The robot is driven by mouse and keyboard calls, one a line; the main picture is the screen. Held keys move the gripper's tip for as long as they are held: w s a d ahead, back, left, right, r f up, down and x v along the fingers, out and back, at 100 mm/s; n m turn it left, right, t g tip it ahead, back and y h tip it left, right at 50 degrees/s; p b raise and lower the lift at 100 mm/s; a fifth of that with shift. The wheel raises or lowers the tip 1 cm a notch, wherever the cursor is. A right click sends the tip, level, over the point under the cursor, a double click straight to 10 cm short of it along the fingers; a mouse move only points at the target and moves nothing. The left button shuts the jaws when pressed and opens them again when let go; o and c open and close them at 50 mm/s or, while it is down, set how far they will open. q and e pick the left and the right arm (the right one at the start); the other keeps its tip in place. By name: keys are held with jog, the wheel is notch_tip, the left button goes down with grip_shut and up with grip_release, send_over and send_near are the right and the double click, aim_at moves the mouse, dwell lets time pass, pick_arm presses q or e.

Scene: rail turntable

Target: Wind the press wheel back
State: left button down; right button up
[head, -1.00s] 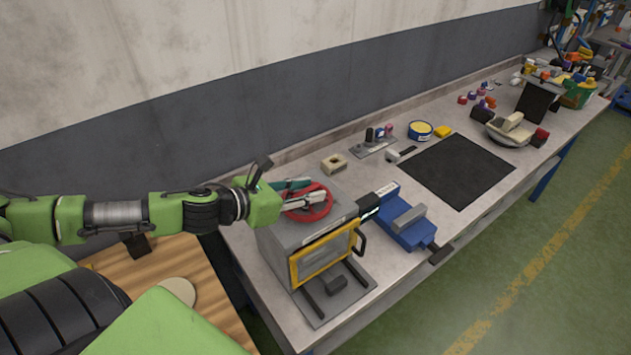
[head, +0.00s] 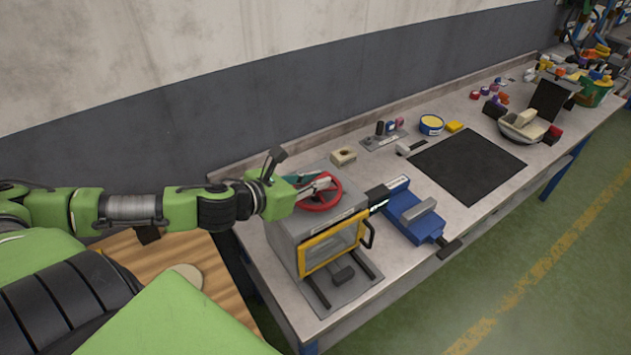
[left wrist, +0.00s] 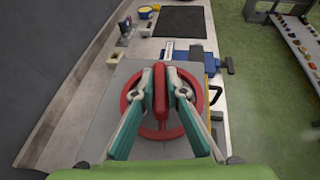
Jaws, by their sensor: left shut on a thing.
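The red press wheel (head: 326,197) lies flat on top of the grey press box (head: 292,226), which has a yellow-framed front window and a black handle. In the left wrist view the wheel (left wrist: 190,119) shows as a red ring with a raised red bar (left wrist: 160,88) across its middle. My left gripper (head: 325,184) reaches over the box from the left; in the left wrist view its two fingers (left wrist: 160,92) are shut on that red bar, one on each side. My right gripper is not in view.
A blue vise (head: 412,217) stands on the bench just right of the press. A black mat (head: 467,168) lies beyond it. A beige block (head: 343,157), a blue-and-yellow tin (head: 431,125) and a small stand (head: 384,138) sit near the wall.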

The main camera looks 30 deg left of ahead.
pick_arm(q)
jog(key=n+y, duration=0.2)
jog(key=shift+w+d+r+n+y, duration=0.1)
jog(key=shift+d+n+y, duration=0.05)
jog(key=shift+n+y, duration=0.2)
jog(key=n+y, duration=0.2)
jog(key=y, duration=0.1)
jog(key=shift+n, duration=0.25)
jog(key=n+g+y, duration=0.2)
jog(key=n+y, duration=0.1)
jog(key=n+g+y, duration=0.2)
jog(key=n+y, duration=0.1)
jog(key=shift+y+p, duration=0.25)
jog(key=shift+p, duration=0.15)
jog(key=n+g+y, duration=0.1)
jog(key=n+g, duration=0.2)
jog(key=n+g+y, duration=0.2)
jog(key=n+g, duration=0.1)
jog(key=shift+n+y, duration=0.3)
jog(key=shift+n+g, duration=2.2)
jog(key=shift+g, duration=0.6)
jog(key=c, duration=2)
grip_release()
jog(key=shift+c, duration=0.2)
jog(key=shift+a+f, duration=0.2)
jog(key=shift+a, duration=0.1)
